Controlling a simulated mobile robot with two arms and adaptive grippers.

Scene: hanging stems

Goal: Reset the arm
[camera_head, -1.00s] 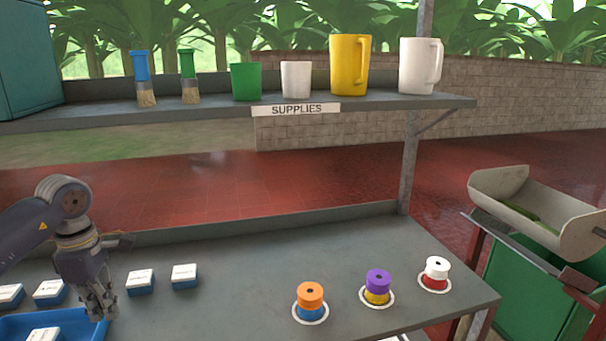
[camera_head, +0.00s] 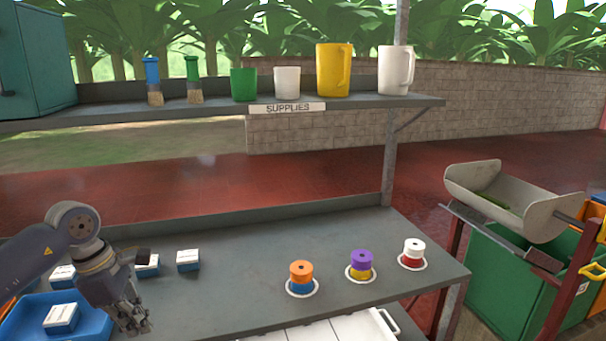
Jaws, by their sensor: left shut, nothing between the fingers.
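My left arm comes in from the left. My left gripper (camera_head: 137,322) hangs low with its fingers pointing down, over the grey table (camera_head: 230,307) beside the right side of the blue tray (camera_head: 90,318). It is shut and holds nothing. My right gripper is out of view.
White-and-blue boxes stand on the table (camera_head: 188,260) and in the tray (camera_head: 61,318). Stacked spools, orange (camera_head: 301,271), purple (camera_head: 361,262) and white (camera_head: 413,248), sit at right. The supplies shelf (camera_head: 355,103) holds cups, jugs and brushes. A scoop-shaped trough (camera_head: 540,215) stands right of the table.

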